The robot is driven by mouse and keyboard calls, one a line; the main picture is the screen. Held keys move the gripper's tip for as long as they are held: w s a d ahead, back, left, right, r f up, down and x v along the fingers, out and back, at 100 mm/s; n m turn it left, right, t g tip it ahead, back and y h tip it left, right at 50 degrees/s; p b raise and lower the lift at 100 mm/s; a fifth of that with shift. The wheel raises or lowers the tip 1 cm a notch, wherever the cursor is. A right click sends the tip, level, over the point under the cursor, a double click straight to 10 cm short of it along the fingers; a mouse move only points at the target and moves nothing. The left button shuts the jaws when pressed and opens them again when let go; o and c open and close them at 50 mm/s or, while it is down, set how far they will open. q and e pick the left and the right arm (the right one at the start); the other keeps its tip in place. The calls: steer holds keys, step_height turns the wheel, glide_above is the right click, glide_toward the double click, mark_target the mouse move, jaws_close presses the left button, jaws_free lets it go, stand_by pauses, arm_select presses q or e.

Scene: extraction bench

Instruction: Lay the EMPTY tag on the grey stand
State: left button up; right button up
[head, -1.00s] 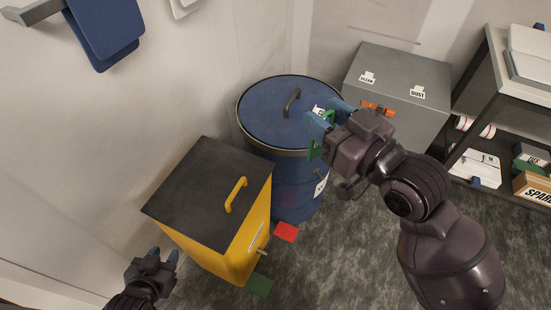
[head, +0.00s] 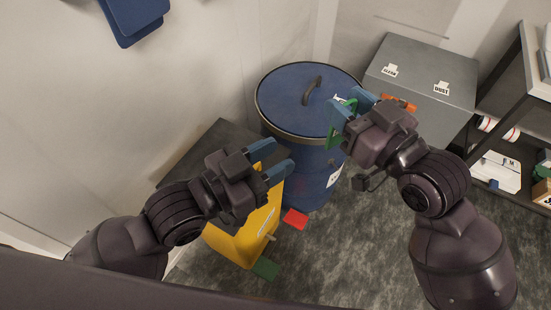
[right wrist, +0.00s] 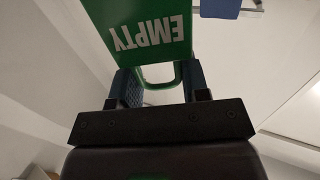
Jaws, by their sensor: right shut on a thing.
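The green EMPTY tag (right wrist: 150,28) fills the top of the right wrist view, its white lettering upside down there. My right gripper (head: 350,109) is shut on it by its loop-like end. In the head view the green tag (head: 333,138) hangs by the fingers, partly hidden, in front of the blue drum's right rim. The grey stand (head: 425,68) is the box-like grey block at upper right, with CLEAN and DUST labels on top. My right gripper is short of it, to its lower left. My left gripper (head: 275,160) is open and empty above the yellow bin.
The blue drum (head: 305,92) with a handled lid stands in the middle. The yellow bin (head: 243,240) is partly hidden by my left arm. A red piece (head: 295,218) and a green piece (head: 266,268) show low beside it. An orange item (head: 398,102) is at the stand's front.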

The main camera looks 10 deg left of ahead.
mark_target(330, 135)
arm_select(q)
steer(key=shift+h, duration=0.3)
steer(key=x, duration=0.7)
steer(key=s+d+x, duration=0.1)
steer(key=x, duration=0.3)
steer(key=shift+w+d+r, duration=0.1)
steer(key=shift+d+r, duration=0.2)
steer(key=shift+c, duration=0.4)
jaws_close()
arm_select(e)
steer(key=o, duration=1.2)
